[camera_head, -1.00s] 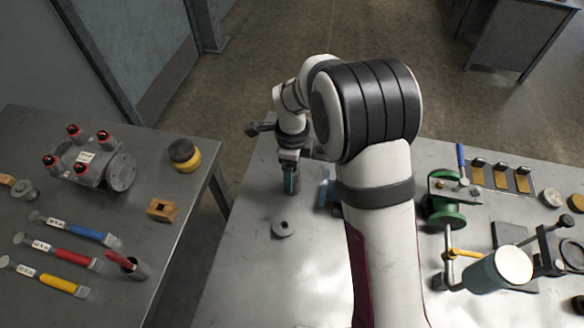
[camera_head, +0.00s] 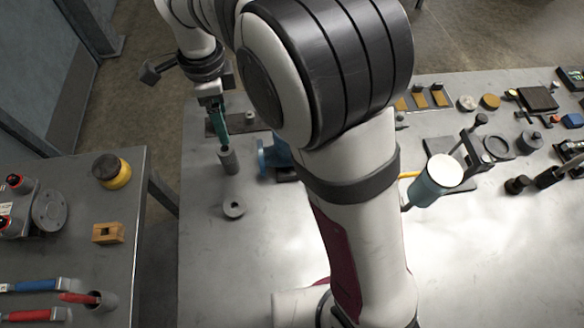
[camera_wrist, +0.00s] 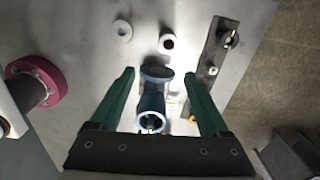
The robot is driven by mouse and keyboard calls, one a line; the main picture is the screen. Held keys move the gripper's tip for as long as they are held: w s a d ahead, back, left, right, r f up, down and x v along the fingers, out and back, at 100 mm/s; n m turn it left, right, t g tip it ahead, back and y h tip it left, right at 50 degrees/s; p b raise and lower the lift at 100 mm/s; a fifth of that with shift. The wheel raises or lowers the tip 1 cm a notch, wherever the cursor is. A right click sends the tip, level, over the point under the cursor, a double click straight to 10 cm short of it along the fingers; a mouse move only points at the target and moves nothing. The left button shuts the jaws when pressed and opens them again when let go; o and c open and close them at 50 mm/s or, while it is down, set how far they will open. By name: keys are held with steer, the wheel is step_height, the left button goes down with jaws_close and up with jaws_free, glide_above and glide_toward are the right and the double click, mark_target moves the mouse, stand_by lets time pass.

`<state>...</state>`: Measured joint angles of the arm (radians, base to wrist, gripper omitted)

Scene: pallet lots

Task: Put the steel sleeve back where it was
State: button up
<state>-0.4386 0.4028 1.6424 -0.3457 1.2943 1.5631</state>
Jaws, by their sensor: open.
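The steel sleeve (camera_head: 229,161) is a short grey cylinder standing upright on the right-hand table in the head view. In the wrist view its round top with a dark hole (camera_wrist: 167,42) shows beyond my fingertips. My gripper (camera_head: 222,142) has green fingers and is just above the sleeve in the head view. In the wrist view the gripper (camera_wrist: 160,72) is open, with nothing held between its fingers. I cannot tell the exact gap between fingertips and sleeve.
A grey ring (camera_head: 233,207) lies in front of the sleeve. A blue fitting (camera_head: 277,155) stands to its right, and a dark bar plate (camera_wrist: 210,72) lies behind. Bare table spreads around the ring. A gap separates the left table (camera_head: 120,262), holding valves and tools.

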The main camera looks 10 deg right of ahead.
steer(key=s+d+r+n, duration=0.5)
steer(key=s+d, duration=0.5)
steer(key=s+d+f+n, duration=0.1)
steer(key=s+d+n, duration=0.1)
steer(key=s, duration=0.5)
steer(key=s+d+f+n+y, duration=0.1)
steer(key=s+d+f+n, duration=0.1)
steer(key=s+n, duration=0.2)
steer(key=s, duration=0.3)
steer(key=shift+n+y, duration=0.3)
